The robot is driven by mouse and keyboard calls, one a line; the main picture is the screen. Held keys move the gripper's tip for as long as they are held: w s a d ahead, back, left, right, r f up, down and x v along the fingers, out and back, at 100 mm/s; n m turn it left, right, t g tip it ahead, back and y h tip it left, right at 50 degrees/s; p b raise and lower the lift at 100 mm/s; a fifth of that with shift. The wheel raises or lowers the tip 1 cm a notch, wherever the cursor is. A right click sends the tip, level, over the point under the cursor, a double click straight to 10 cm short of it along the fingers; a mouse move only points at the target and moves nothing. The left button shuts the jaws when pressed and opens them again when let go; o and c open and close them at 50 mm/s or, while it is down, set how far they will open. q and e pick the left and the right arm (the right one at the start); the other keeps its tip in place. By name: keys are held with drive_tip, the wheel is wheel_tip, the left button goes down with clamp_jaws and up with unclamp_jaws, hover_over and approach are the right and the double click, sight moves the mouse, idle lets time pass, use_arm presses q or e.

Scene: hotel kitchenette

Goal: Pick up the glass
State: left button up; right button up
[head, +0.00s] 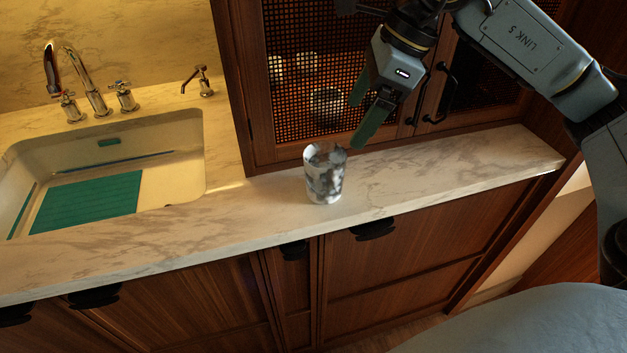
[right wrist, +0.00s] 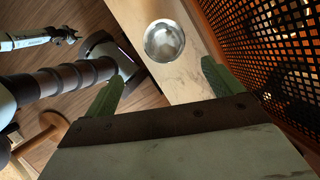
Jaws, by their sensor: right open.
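The glass (head: 325,174) stands upright on the marble counter (head: 440,160), right of the sink, with a mottled grey and white look. In the right wrist view the glass (right wrist: 164,41) shows from above, beyond the fingertips and between their lines. My right gripper (head: 367,108) is open and empty, above and to the right of the glass, apart from it, close to the cabinet's mesh doors. In the right wrist view its two green fingers (right wrist: 162,85) are spread wide. My left gripper does not show in the head view.
A sink (head: 170,160) with a green mat (head: 85,202) and a metal faucet (head: 85,80) lies to the left. A mesh-door cabinet (head: 300,100) with black handles (head: 440,95) rises behind the counter. The counter right of the glass is clear.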

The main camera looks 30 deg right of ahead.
sight(321, 171)
drive_tip(key=x, duration=0.3)
drive_tip(key=b+x, duration=0.1)
drive_tip(key=x, duration=0.5)
drive_tip(key=shift+w+d+f+b, duration=0.2)
drive_tip(key=shift+w+f+b, duration=0.1)
drive_tip(key=shift+w+b, duration=0.1)
drive_tip(key=shift+a+f, duration=0.1)
drive_tip(key=shift+f, duration=0.1)
drive_tip(key=x, duration=0.4)
drive_tip(key=shift+w+a+f+b, duration=0.1)
drive_tip(key=shift+f+b, duration=0.05)
drive_tip(key=shift+b, duration=0.2)
drive_tip(key=shift+w+a+f, duration=0.1)
drive_tip(key=shift+f, duration=0.15)
drive_tip(key=shift+c, duration=0.3)
drive_tip(key=c, duration=0.5)
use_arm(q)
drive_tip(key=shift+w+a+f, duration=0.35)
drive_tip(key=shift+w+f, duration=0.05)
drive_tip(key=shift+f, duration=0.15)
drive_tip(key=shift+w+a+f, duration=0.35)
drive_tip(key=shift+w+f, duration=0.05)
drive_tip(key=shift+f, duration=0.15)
use_arm(e)
drive_tip(key=c, duration=0.7)
